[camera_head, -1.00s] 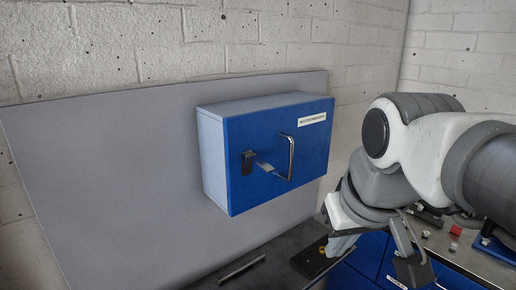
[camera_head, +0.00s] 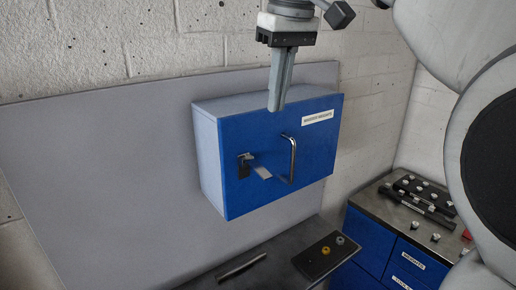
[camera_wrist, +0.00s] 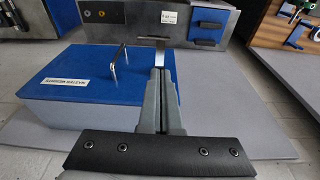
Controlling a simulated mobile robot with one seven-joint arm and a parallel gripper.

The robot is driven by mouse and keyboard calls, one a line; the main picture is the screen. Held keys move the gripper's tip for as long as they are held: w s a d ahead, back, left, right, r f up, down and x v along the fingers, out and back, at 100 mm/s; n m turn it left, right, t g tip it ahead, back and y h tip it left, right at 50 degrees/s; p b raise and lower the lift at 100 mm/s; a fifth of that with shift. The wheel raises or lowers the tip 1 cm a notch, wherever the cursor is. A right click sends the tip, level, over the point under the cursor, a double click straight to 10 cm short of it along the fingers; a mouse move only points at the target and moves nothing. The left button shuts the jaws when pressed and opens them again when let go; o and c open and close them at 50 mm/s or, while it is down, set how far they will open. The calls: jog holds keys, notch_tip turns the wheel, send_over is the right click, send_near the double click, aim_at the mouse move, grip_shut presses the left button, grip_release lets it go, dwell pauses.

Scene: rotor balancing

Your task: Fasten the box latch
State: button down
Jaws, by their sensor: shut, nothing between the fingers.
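The box (camera_head: 209,160) is fixed to a grey backboard, with its blue door (camera_head: 300,150) against the body. The latch has a dark part (camera_head: 243,166) at the door's left and a pale metal flap (camera_head: 262,172) that appears to stick out from it. A pale strip, likely this flap (camera_wrist: 158,57), shows just past my fingertips in the wrist view. A bent metal handle (camera_head: 292,160) is right of the latch; it also shows in the wrist view (camera_wrist: 115,68). My gripper (camera_head: 273,108) is shut and empty, pointing down before the box's upper front, above the latch.
A dark bench top (camera_head: 285,252) lies below the box, carrying a black plate (camera_head: 325,257) with small round parts. A blue drawer cabinet (camera_head: 380,240) with small parts on top stands right. My arm fills the right edge.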

aim_at(263, 170)
jog(key=shift+w+a+r, duration=0.25)
jog(key=shift+w+r, duration=0.1)
jog(key=shift+w, duration=0.05)
jog(key=f, duration=0.4)
jog(key=w+a+f+b, duration=0.1)
jog(key=f, duration=0.4)
jog(key=w+f, duration=0.1)
jog(key=f, duration=0.3)
jog(key=shift+w+a+f, duration=0.1)
jog(key=shift+a+f, duration=0.1)
jog(key=shift+f, duration=0.2)
jog(key=shift+f+b, duration=0.1)
jog(key=shift+b, duration=0.4)
